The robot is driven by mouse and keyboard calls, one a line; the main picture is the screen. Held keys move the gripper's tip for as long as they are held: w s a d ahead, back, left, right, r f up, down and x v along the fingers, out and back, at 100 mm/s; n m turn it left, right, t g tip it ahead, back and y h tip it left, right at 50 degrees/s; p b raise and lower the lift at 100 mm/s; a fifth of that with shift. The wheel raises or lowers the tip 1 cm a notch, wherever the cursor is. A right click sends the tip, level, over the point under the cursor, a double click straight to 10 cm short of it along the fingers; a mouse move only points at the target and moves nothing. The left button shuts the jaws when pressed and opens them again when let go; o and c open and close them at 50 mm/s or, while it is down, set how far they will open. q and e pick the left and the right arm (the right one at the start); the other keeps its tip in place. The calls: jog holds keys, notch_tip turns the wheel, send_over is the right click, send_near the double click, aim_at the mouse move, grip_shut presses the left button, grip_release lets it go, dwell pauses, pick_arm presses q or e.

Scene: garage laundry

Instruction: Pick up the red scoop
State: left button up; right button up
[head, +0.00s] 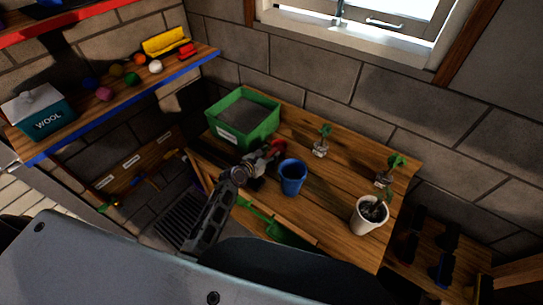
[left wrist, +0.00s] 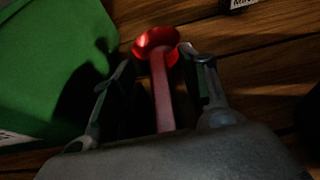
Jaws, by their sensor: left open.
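The red scoop (head: 278,146) lies on the wooden bench (head: 335,205), to the right of the green box, mostly hidden in the head view behind my left gripper (head: 267,157). In the left wrist view, the scoop's round red bowl (left wrist: 156,41) lies just beyond the fingertips. Its paler handle runs back between the two fingers of my left gripper (left wrist: 155,72). The fingers are open, one on each side of the handle, with a gap visible at least on the left. My right gripper is not in view.
A green box (head: 243,118) of dark soil stands left of the scoop, its wall close to the left finger. A blue cup (head: 292,177) stands close on the right. A white pot (head: 369,214) and two small seedlings stand farther right. A shelf (head: 120,97) is at left.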

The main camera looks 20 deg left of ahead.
aim_at(269, 155)
pick_arm(q)
grip_shut()
dwell(0.4)
jog(key=shift+r, duration=0.15)
jog(key=shift+r+p, duration=0.65)
jog(key=shift+r, duration=4.25)
